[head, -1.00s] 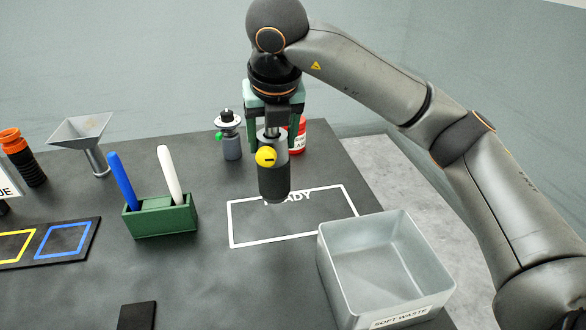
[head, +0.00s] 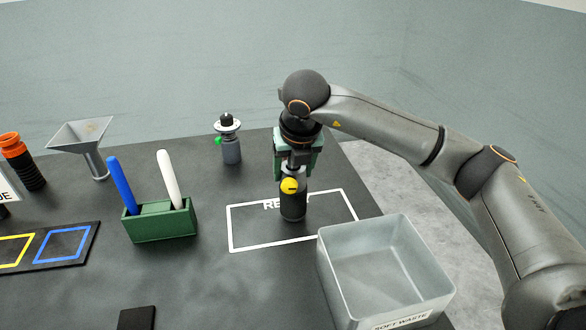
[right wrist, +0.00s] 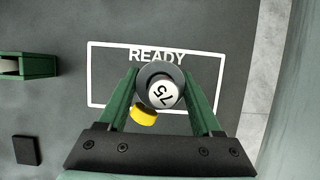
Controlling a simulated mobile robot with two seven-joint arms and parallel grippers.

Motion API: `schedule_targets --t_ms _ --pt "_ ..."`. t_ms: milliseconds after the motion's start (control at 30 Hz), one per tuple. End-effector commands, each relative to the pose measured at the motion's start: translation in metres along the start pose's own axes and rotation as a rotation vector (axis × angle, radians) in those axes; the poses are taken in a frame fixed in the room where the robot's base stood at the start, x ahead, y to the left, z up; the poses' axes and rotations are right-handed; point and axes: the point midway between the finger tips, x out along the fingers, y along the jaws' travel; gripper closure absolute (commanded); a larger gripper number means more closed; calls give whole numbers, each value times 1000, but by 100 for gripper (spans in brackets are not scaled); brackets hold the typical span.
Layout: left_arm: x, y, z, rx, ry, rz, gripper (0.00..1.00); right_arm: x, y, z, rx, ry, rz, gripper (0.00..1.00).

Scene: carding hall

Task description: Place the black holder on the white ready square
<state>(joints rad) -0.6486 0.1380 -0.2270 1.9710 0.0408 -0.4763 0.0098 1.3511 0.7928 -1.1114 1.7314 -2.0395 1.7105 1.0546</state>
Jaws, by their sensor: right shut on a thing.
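The black holder (head: 293,206) is a dark upright cylinder with a grey upper part and a yellow knob. In the right wrist view its round top (right wrist: 163,93) reads 75. My right gripper (head: 296,170) is shut on it from above; the green fingers (right wrist: 160,84) flank it. The white ready square (head: 238,228) is an outline on the dark table, marked READY, and also shows in the right wrist view (right wrist: 91,70). The holder's base appears inside the outline, covering part of the lettering in the head view. Whether it touches the table I cannot tell. My left gripper is not in view.
A grey SOFT WASTE bin (head: 345,280) stands close at the square's front right. A green block (head: 160,222) with a blue and a white stick is to the left. A similar holder with a green knob (head: 231,150) stands behind. A funnel (head: 82,140) is at the back left.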

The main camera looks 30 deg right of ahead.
Motion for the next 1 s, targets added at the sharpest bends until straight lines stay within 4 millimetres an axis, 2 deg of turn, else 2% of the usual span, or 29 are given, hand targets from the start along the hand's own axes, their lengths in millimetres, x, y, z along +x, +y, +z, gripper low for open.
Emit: schedule_targets --t_ms 233,267,500,867,1000 --pt "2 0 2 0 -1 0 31 0 1 1 2 -6 3 100" --pt "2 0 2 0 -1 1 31 2 0 -1 0 -1 1 33" --pt "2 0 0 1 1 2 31 1 0 -1 0 0 1 6" --pt "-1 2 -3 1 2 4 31 -4 0 1 0 -1 1 4" --pt "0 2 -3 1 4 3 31 -25 1 1 0 -4 4 4"
